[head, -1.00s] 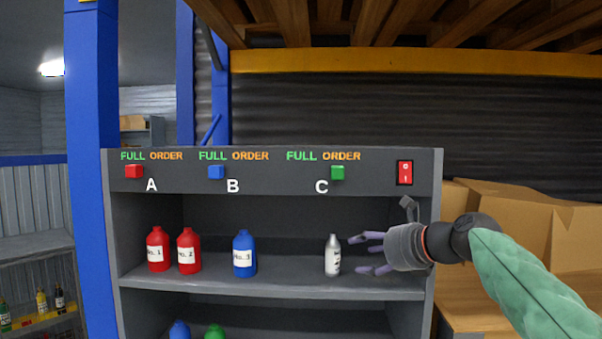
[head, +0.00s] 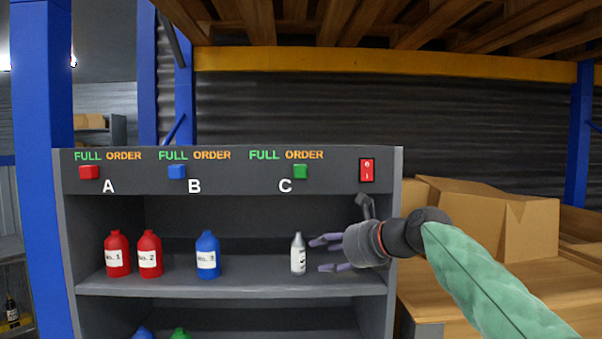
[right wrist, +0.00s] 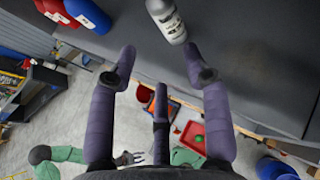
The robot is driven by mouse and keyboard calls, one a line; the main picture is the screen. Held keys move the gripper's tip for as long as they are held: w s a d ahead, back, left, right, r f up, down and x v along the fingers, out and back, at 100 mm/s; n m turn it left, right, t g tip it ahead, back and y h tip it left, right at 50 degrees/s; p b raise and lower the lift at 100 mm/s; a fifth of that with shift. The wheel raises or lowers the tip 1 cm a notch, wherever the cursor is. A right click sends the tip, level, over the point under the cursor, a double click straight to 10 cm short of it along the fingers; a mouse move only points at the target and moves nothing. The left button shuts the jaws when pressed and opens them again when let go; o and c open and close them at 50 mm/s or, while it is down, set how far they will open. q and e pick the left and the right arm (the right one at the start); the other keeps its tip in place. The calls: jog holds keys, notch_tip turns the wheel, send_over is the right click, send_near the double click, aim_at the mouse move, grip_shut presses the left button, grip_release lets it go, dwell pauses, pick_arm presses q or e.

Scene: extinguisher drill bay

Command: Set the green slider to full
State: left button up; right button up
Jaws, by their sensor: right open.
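The green slider (head: 300,172) sits on the shelf's top panel above the letter C, under the orange word ORDER. The green word FULL (head: 264,155) is to its left. My right gripper (head: 322,254) is open and empty, below the green slider and just right of a white bottle on the shelf. Its fingers are spread in the right wrist view (right wrist: 160,65), with the white bottle (right wrist: 167,20) beyond them.
The red slider (head: 89,172) and blue slider (head: 177,172) sit under their FULL words. A red rocker switch (head: 367,170) is right of the green slider. Red bottles (head: 150,255) and a blue bottle (head: 208,256) stand on the shelf. Cardboard boxes (head: 480,205) are at the right.

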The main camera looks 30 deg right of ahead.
jog(key=a+f+n+g+h, duration=0.1)
jog(key=a+n+g, duration=0.1)
jog(key=a+n, duration=0.55)
jog(key=n+t+h+b, duration=0.2)
jog(key=n+t+h, duration=0.2)
jog(key=n+h, duration=1.05)
send_near(301, 170)
jog(key=w+d+n+y+p, duration=0.1)
jog(key=w+d, duration=0.1)
jog(key=w+d+r+n+y+p, duration=0.1)
jog(key=w+d+n, duration=0.1)
jog(key=w+d+n+y+p, duration=0.1)
jog(key=w+d+y, duration=0.1)
jog(key=shift+w+r+n, duration=0.25)
jog(key=shift+r+n, duration=0.05)
jog(key=shift+n, duration=0.1)
jog(key=shift+a, duration=0.1)
grip_shut()
